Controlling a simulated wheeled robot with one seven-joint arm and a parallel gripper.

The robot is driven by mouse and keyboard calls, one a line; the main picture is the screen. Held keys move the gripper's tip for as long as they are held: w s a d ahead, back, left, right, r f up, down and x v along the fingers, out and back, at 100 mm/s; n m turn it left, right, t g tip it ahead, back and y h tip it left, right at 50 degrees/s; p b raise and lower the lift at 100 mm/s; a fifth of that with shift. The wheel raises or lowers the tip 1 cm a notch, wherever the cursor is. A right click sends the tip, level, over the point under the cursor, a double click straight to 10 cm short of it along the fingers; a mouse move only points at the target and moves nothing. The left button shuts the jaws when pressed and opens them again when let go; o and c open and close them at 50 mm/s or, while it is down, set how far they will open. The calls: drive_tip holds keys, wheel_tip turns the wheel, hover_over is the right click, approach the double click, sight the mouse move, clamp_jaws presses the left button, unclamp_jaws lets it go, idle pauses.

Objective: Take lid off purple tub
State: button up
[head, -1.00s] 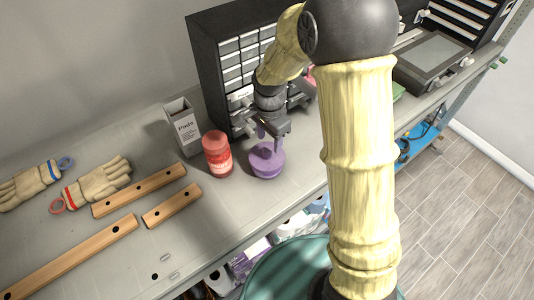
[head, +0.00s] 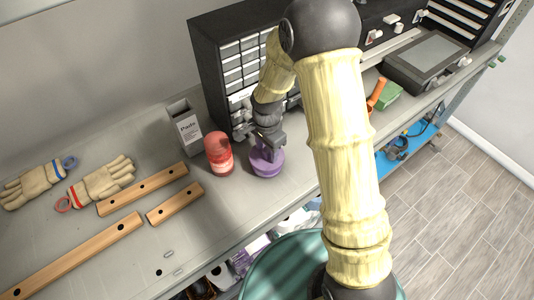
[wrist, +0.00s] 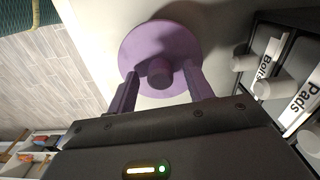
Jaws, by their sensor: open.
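The purple tub (head: 267,166) stands on the grey bench top, right of a red jar. Its round purple lid (wrist: 150,38) with a central knob (wrist: 159,72) fills the top of the wrist view. My gripper (wrist: 160,84) is open, with one finger on each side of the knob. I cannot tell whether the fingers touch it. In the head view my gripper (head: 270,150) is over the tub and hides part of the lid.
A red jar (head: 218,160) and a grey Pads box (head: 184,127) stand close on the left. A dark drawer cabinet (head: 213,80) is right behind. Wooden bars (head: 142,189) and gloves (head: 100,182) lie farther left. The front bench edge is near.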

sight(267, 149)
drive_tip(key=shift+c, duration=0.2)
drive_tip(key=c, duration=1)
drive_tip(key=shift+w+r, duration=0.1)
drive_tip(key=shift+r, duration=0.05)
wheel_tip(267, 149, up, 10)
drive_tip(key=b, duration=0.3)
